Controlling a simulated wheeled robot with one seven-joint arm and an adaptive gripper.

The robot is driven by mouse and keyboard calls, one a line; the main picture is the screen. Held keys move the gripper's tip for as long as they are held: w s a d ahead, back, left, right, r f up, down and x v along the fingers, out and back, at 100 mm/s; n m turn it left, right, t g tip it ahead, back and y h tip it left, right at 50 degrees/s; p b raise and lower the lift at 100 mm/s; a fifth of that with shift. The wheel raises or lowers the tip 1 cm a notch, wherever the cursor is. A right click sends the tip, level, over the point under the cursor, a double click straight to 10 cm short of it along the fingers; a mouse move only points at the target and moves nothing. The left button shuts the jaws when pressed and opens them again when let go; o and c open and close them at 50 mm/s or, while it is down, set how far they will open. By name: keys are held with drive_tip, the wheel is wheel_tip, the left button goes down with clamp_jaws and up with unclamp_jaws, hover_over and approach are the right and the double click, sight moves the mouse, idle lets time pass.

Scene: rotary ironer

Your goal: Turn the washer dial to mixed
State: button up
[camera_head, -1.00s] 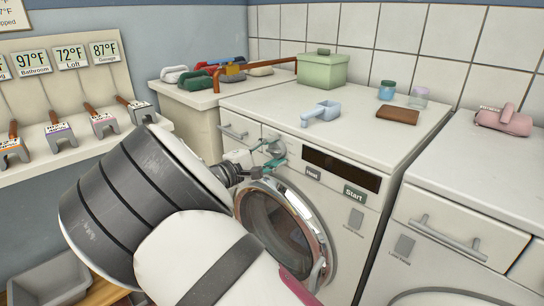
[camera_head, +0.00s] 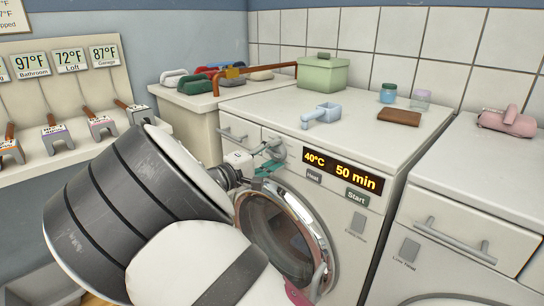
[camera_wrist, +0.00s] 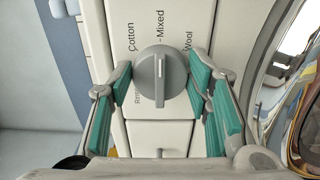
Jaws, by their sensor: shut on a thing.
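The washer (camera_head: 345,225) stands in the middle of the head view, its round door shut. The dial's raised ridge points up toward Mixed (camera_wrist: 160,32). My gripper (camera_wrist: 160,88) has its teal-padded fingers on both sides of the dial, shut on it. In the head view, my gripper (camera_head: 268,163) is at the washer's front panel, partly hidden by my arm.
Heat (camera_head: 313,178) and Start (camera_head: 357,197) buttons sit below the display. A blue scoop (camera_head: 321,115), green box (camera_head: 323,72), jars and a brown block (camera_head: 399,117) stand on top. A second machine (camera_head: 470,210) is at right. A rack with tagged handles is at left.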

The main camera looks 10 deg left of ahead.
drive_tip(key=o, duration=1.1)
drive_tip(key=shift+o, duration=0.2)
drive_tip(key=shift+s, duration=0.1)
drive_tip(key=v, duration=1.1)
drive_tip(key=shift+s+a, duration=0.3)
drive_tip(key=shift+s+a, duration=0.1)
